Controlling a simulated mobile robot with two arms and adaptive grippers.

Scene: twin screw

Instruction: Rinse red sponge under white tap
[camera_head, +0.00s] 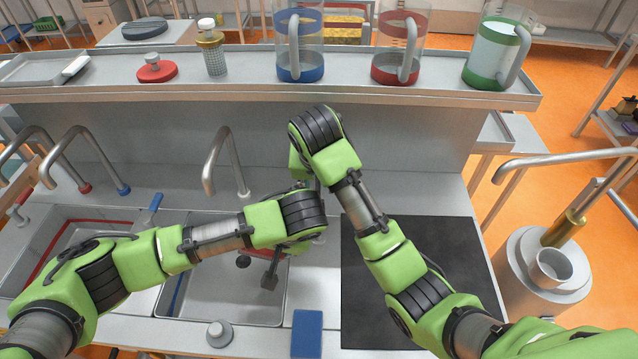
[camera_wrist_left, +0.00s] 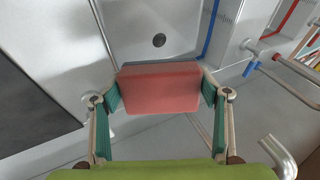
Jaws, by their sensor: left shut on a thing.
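My left gripper (camera_wrist_left: 159,92) is shut on the red sponge (camera_wrist_left: 158,88), with a finger at each side, in the left wrist view. The sponge is above the grey sink basin (camera_wrist_left: 125,20), whose drain (camera_wrist_left: 159,40) shows beyond it. In the head view my left arm hides most of the gripper and sponge. The white tap (camera_head: 222,160), grey with a white ring at its base, curves over the back of the middle basin (camera_head: 205,300). A grey spout (camera_wrist_left: 280,155) shows at the lower right in the wrist view, apart from the sponge. My right gripper is hidden behind its arm.
Taps with red (camera_head: 85,188) and blue (camera_head: 123,189) base rings stand left. A black mat (camera_head: 360,290) lies right, and a blue block (camera_head: 307,333) at the front edge. Jugs (camera_head: 299,45) stand on the shelf.

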